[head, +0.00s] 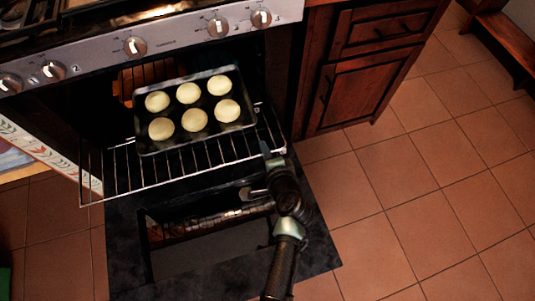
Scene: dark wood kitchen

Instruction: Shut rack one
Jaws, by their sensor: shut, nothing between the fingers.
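The oven rack (122,181) is a wire rack pulled part of the way out of the oven. A dark baking tray (150,147) with several pale round dough pieces (194,120) sits on its back part. The open oven door (122,262) lies flat below the rack. My gripper (265,150) is shut and empty at the right front side of the rack. It is very close to the rack's edge; I cannot tell whether they touch.
The oven's control panel (180,28) with several knobs runs above the opening. A dark wood cabinet (365,85) stands right of the oven. A wooden bench (505,40) is at the far right. The tiled floor (420,200) on the right is clear.

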